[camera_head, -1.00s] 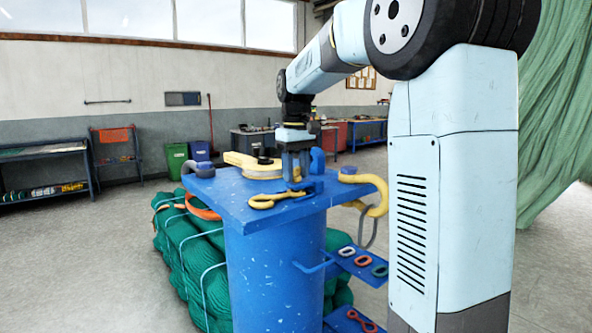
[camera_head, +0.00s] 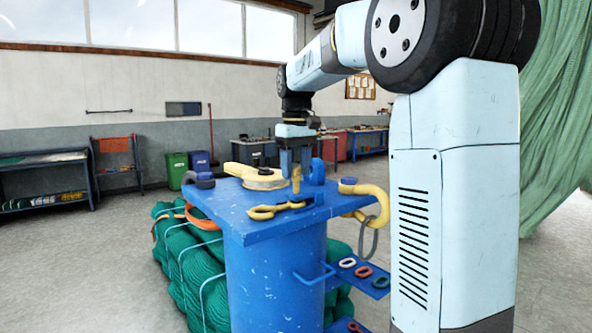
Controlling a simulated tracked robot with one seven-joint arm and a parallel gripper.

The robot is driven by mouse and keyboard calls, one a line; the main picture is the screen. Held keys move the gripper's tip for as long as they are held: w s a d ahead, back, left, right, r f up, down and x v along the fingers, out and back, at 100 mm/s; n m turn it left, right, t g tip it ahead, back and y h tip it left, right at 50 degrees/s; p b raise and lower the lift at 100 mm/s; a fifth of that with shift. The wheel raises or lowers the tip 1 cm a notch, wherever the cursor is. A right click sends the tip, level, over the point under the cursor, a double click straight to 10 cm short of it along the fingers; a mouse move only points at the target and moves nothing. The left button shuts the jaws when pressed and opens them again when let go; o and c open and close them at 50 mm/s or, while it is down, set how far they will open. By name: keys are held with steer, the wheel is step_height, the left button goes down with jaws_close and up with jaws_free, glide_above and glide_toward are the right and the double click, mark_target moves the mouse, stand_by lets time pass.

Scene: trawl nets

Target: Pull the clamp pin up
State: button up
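A blue clamp stand has a flat blue top plate (camera_head: 237,216) on a thick blue column (camera_head: 275,280). A short yellow upright piece (camera_head: 296,181), which looks like the clamp pin, shows at the middle of the plate. My gripper (camera_head: 296,168) points straight down over it, with its blue fingers to either side of the piece's upper end. The fingers' contact with it is too small to make out. A yellow eye-ended bar (camera_head: 275,210) lies on the plate in front of the pin.
A yellow ring fitting (camera_head: 262,180) lies behind on the plate and a yellow hook (camera_head: 368,194) sits at its right edge. A blue shackle-like piece (camera_head: 317,172) stands beside my gripper. Green net bundles (camera_head: 190,255) lie behind the column. A side shelf (camera_head: 362,275) holds small coloured links.

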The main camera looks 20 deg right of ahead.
step_height(320, 180, up, 14)
steer(key=shift+f, duration=0.25)
stand_by(0.5)
stand_by(0.3)
steer(key=s+f+m+t, duration=0.3)
steer(key=s+f+t, duration=0.2)
steer(key=s+f, duration=1.9)
steer(key=s+a, duration=0.1)
steer(key=s, duration=0.3)
steer(key=shift+m+t, duration=0.3)
steer(key=shift+m, duration=0.1)
